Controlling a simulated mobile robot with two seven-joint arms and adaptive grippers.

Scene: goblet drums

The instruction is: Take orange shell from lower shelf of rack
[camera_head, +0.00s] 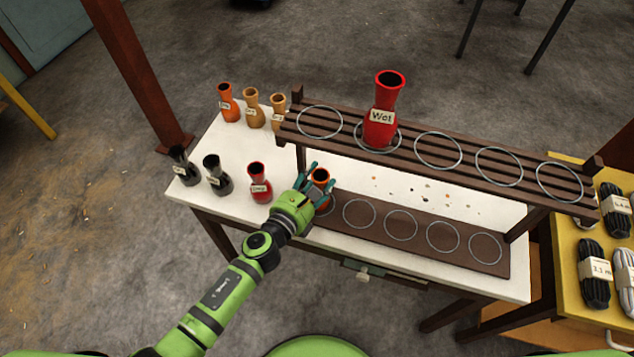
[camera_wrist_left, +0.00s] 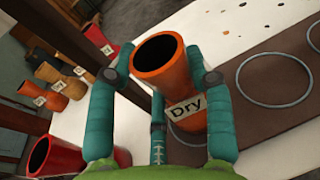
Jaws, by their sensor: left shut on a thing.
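The orange shell (camera_wrist_left: 182,85) is a goblet-shaped drum shell with a dark open mouth and a "Dry" label, upright in the left wrist view. In the head view the orange shell (camera_head: 321,177) is partly hidden by my left gripper (camera_head: 309,180). My left gripper (camera_wrist_left: 155,75) is shut on it, with teal fingers on both sides. The shell is at the left end of the lower shelf (camera_head: 425,228) of the rack (camera_head: 437,150); I cannot tell whether it still touches the shelf. My right gripper is not in view.
A red shell labelled "Wet" (camera_head: 383,110) stands on the upper shelf, above and right of my gripper. A small red shell (camera_head: 259,183) and black shells (camera_head: 215,174) stand left on the white table (camera_head: 228,208). Orange and tan shells (camera_head: 254,108) stand behind. Several lower shelf rings are empty.

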